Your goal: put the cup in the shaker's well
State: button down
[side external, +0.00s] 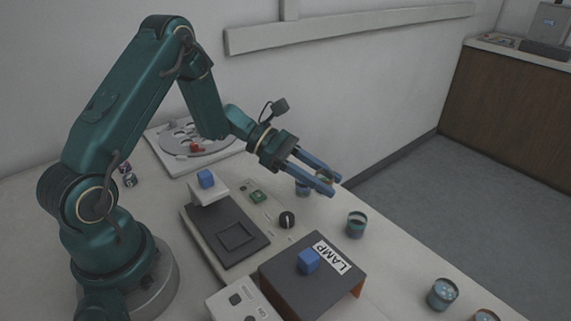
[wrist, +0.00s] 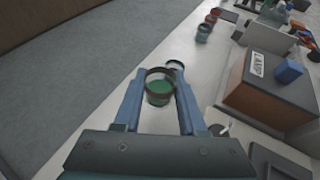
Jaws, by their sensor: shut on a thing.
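A dark-rimmed cup with green contents (wrist: 159,88) sits between the two blue fingers of my gripper (wrist: 160,100) in the wrist view. My gripper (side external: 326,183) is shut on it. In the side external view the fingers hide most of the cup. A small bluish shape (side external: 302,188) shows beneath the fingers there; I cannot tell whether it is part of the held cup. The shaker appears to be the pale machine with a dark top plate (side external: 212,222), to the left of my gripper. A square recess (side external: 236,236), apparently its well, looks empty.
A second green cup (side external: 356,224) stands on the table near my fingertips, and another cup (side external: 442,294) farther right. A box marked LAMP (side external: 290,285) carries a blue cube (side external: 308,261). The machine has a black knob (side external: 287,220). A blue cube (side external: 206,178) sits on its white raised block.

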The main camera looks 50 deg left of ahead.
aim_at(331, 215)
jog(key=x, duration=0.2)
jog(key=shift+d+f, duration=0.3)
jog(key=shift+f, duration=1.8)
jog(key=shift+f, duration=0.2)
jog(key=shift+c, duration=2.4)
grip_release()
